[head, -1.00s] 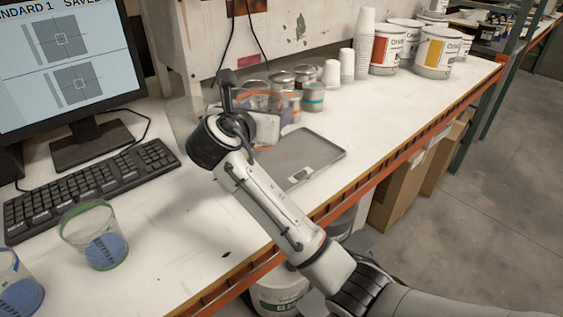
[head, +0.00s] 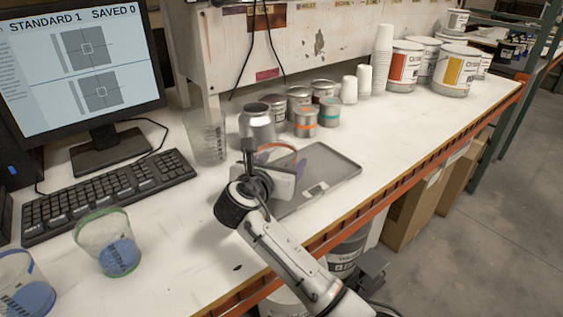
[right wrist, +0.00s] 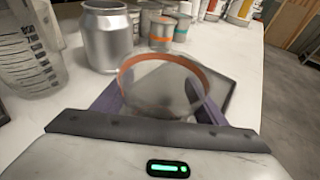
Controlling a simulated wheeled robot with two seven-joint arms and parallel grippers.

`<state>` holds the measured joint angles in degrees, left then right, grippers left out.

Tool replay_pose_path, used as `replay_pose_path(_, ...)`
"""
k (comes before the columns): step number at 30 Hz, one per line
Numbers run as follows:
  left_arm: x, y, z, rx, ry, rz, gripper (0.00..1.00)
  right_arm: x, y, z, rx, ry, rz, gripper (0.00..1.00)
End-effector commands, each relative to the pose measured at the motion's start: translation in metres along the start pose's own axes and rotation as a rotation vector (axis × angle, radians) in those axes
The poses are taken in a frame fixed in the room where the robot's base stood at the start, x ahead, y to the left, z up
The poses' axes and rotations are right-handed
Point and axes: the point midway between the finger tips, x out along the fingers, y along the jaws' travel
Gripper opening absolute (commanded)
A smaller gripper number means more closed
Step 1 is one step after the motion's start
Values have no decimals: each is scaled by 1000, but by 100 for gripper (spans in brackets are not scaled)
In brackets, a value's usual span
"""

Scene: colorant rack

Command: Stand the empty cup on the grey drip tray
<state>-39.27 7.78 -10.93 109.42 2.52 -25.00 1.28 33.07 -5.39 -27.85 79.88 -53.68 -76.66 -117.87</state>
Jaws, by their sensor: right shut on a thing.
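My right gripper (head: 276,162) is shut on a clear empty cup with an orange rim (head: 277,147). In the right wrist view the cup (right wrist: 170,85) sits upright between the purple fingers (right wrist: 165,100). The grey drip tray (head: 338,160) lies flat on the bench. The cup is at the left part of the tray, mostly hidden by my wrist. I cannot tell whether its base touches the tray. The tray also shows behind the cup in the right wrist view (right wrist: 222,86). My left gripper is not in view.
A clear measuring jug (head: 206,138) and a silver can (head: 257,124) stand behind the cup, with several small tins (head: 304,122) beside them. A keyboard (head: 108,192) and cups of blue colorant (head: 118,255) are at left. The bench front right of the tray is clear.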

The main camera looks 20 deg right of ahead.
Motion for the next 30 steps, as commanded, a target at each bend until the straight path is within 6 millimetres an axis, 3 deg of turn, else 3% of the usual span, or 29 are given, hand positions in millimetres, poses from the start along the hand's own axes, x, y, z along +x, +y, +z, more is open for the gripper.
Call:
replay_pose_path(2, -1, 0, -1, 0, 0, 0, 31, 1, 0, -2, -2, 0, -1, 41)
replay_pose_path(3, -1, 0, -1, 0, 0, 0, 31, 1, 0, -2, -1, 0, -1, 67)
replay_pose_path(6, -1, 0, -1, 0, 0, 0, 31, 1, 0, -2, 0, 0, 0, 84)
replay_pose_path(17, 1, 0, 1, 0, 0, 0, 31, 0, 0, 0, 2, 0, 1, 85)
replay_pose_path(22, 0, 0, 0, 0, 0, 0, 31, -25, 1, 0, 2, 2, 3, 85)
replay_pose_path(30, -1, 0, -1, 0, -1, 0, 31, -83, 1, 0, 2, 2, 3, 85)
